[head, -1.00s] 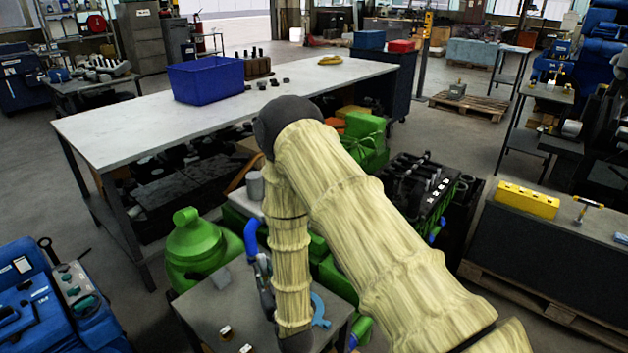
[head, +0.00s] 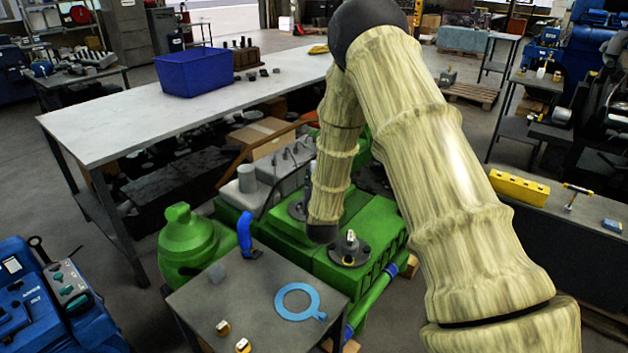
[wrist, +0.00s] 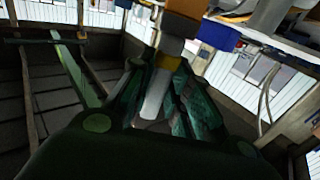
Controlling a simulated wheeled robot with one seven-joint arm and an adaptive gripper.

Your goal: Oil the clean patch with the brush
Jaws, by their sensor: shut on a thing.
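In the wrist view, my gripper (wrist: 152,112) has its dark, green-padded fingers closed on a pale grey piece with a yellow band and a brown block beyond it. This looks like the brush (wrist: 155,95), though the view is dark and its bristles are not clear. In the head view my gripper and the brush are hidden behind or below my forearm, which hangs over the green engine block (head: 290,232). I cannot pick out the clean patch in either view.
A small grey table (head: 245,300) in front holds a light-blue ring (head: 280,307), a grey cube and two small yellowish pieces. A green rounded housing (head: 187,240) and a blue pipe (head: 247,238) stand beside it. A long workbench (head: 110,125) with a blue bin (head: 195,72) is behind.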

